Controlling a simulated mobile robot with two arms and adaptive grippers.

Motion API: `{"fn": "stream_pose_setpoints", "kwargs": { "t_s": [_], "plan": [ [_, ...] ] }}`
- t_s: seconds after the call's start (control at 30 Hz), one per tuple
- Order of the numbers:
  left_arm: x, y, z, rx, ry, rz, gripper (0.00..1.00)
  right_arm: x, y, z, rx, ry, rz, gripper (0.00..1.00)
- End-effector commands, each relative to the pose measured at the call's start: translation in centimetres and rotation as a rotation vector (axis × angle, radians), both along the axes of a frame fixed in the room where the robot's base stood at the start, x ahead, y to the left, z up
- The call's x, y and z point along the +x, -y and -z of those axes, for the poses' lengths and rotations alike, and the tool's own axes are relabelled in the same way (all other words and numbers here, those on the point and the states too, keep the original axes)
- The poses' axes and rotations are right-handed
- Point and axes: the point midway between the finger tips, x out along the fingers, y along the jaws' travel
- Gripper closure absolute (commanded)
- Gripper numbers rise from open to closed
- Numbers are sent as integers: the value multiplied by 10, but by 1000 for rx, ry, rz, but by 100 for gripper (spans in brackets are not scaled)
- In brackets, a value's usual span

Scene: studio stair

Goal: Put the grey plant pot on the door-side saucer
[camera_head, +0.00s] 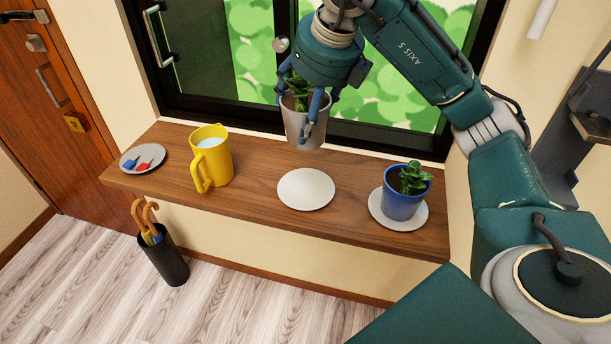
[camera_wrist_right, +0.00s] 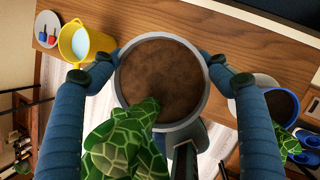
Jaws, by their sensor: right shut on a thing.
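The grey plant pot (camera_head: 303,128), with soil and a green plant, is held upright in my right gripper (camera_head: 300,112), whose fingers are shut on its sides. In the right wrist view the pot (camera_wrist_right: 160,72) sits between both fingers. It hangs in the air above the wooden shelf, near the window. Below it in the picture lies an empty white saucer (camera_head: 306,189), the nearer to the door of the two plain saucers. The other saucer (camera_head: 377,209), on the right, carries a blue pot (camera_head: 403,203) with a plant. My left gripper is not in view.
On the shelf (camera_head: 250,205) stand a yellow jug (camera_head: 212,158) of pale liquid and, further left, a plate (camera_head: 130,157) with small blue and red items. The door (camera_head: 45,110) is at the far left. An umbrella stand (camera_head: 165,258) is on the floor. The window is behind.

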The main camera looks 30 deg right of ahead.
Motion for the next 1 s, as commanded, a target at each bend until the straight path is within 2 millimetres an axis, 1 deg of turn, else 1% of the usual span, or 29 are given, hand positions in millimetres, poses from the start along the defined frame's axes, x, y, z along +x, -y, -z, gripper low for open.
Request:
{"fn": "stream_pose_setpoints", "kwargs": {
  "t_s": [0.03, 0.3, 0.4, 0.5, 0.67, 0.83, 0.9, 1.0],
  "plan": [
    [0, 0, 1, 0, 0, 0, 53, -1, 1, 16, -2, -4, 1, 68],
    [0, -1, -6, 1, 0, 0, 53, -2, 1, 81, -3, -4, -1, 68],
    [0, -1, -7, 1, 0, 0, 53, -1, 1, 99, -2, -2, -1, 68],
    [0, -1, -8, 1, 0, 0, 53, 0, 1, 110, -1, 1, -1, 68],
    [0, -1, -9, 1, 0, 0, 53, 0, 1, 122, -2, 1, -1, 68],
    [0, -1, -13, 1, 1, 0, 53, -1, 1, 145, -2, -1, -1, 68],
    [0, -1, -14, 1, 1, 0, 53, 0, 0, 151, -1, 2, -2, 68],
    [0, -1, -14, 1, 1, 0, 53, 0, 1, 154, -1, 4, -2, 68]
  ]
}}
